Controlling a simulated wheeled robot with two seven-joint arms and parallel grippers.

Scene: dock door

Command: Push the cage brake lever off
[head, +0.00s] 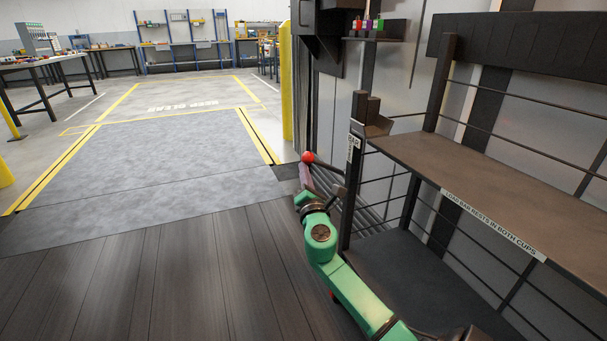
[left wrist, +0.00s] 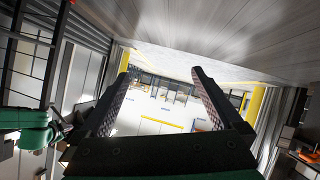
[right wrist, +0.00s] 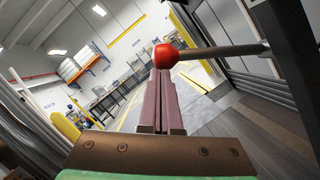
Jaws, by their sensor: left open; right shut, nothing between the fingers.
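The brake lever has a red ball knob (head: 307,157), which shows just beyond my right gripper (head: 304,173) in the head view. In the right wrist view the red knob (right wrist: 166,56) sits on a grey rod (right wrist: 222,50) that runs in from the right. My right gripper (right wrist: 162,72) is shut and empty, its tips at the knob; I cannot tell if they touch. The cage (head: 356,180) stands right of my right arm. My left gripper (left wrist: 160,72) is open and empty in the left wrist view and out of the head view.
The cage's brown shelf (head: 470,185) is close to the right, labelled about a load bar resting in both cups. A yellow post (head: 286,80) stands beyond the knob. The marked grey floor area (head: 170,150) at left is clear. Workbenches line the far wall.

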